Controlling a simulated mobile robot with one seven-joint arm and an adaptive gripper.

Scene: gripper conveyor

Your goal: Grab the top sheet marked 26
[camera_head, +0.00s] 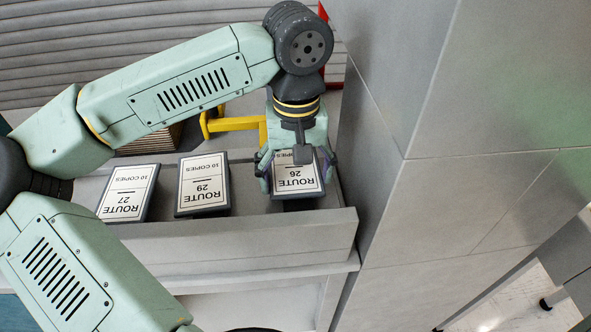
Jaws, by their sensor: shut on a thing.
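The sheet marked 26 (299,180) is white, reads "ROUTE 26, 10 COPIES" upside down, and lies on a dark block-like stack at the right end of a grey tray. My gripper (290,178) is over it from the far side, with its fingers at the left and right edges. It is shut on the route 26 item; whether it grips one sheet or the whole stack cannot be told. The far part of the sheet is hidden under the gripper. I cannot tell whether it is lifted.
Stacks marked 29 (204,186) and 27 (128,193) stand to the left in the same grey tray (250,238), which has a raised front wall. A yellow bracket (232,124) is behind. A tall grey wall (440,200) closes the right side.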

